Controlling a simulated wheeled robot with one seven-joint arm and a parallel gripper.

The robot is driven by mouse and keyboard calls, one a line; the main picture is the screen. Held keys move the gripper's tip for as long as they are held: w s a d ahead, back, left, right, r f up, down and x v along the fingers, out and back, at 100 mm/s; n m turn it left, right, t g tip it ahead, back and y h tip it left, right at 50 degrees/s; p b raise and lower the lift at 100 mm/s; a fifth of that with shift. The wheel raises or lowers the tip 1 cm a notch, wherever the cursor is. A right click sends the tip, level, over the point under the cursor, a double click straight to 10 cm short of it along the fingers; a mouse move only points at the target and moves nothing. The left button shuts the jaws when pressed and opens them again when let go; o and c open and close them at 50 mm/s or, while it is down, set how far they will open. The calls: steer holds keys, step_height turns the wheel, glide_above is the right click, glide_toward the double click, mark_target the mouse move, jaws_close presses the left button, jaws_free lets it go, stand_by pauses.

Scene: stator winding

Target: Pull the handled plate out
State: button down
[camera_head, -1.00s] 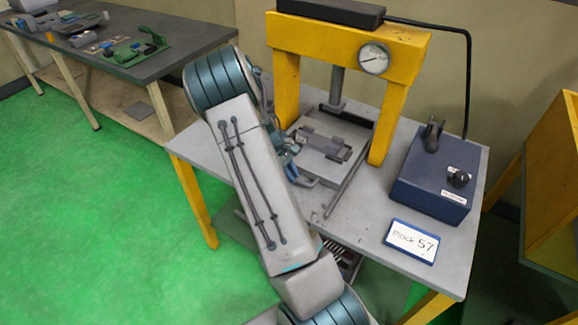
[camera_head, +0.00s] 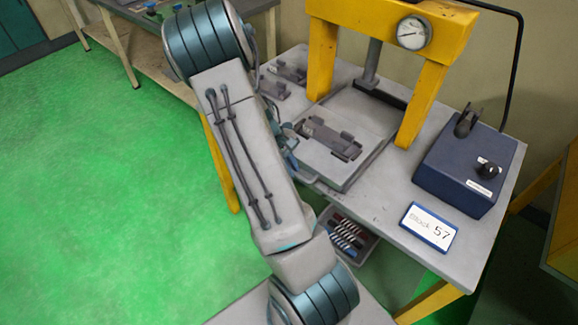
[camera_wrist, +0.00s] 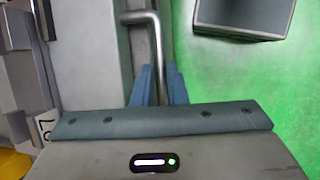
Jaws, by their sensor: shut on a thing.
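The handled plate (camera_head: 326,164) is a flat grey slab with a dark metal fixture (camera_head: 332,138) on top. It lies on the table, with its front part out in front of the yellow press and its back end toward the press ram. Its bent metal handle (camera_wrist: 156,45) shows in the wrist view. My gripper (camera_wrist: 162,78) has its blue fingers shut on the handle's bar. In the head view my gripper (camera_head: 291,160) is at the plate's front left edge, partly hidden by my arm.
The yellow press (camera_head: 428,85) with a gauge stands behind the plate. A blue control box (camera_head: 465,165) and a sign reading 57 (camera_head: 428,227) are to the right. A tray of tools (camera_head: 348,238) sits below the table's front edge. Green floor is open at left.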

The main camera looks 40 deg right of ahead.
steer(key=c, duration=1.5)
jaws_free()
steer(key=shift+o, duration=0.2)
steer(key=shift+w, duration=0.1)
steer(key=b+v, duration=0.1)
steer(key=v, duration=1.3)
steer(key=s+a+r+m+t+y, duration=0.1)
steer(key=s+a+r+t, duration=0.2)
steer(key=s+a+r, duration=0.2)
steer(key=s+a+r+m+t+y, duration=0.1)
steer(key=s+a+r+t, duration=0.3)
steer(key=s+a, duration=0.6)
steer(key=a+y, duration=0.1)
steer(key=a, duration=0.2)
steer(key=shift+s+r, duration=0.35)
steer(key=shift+s, duration=0.05)
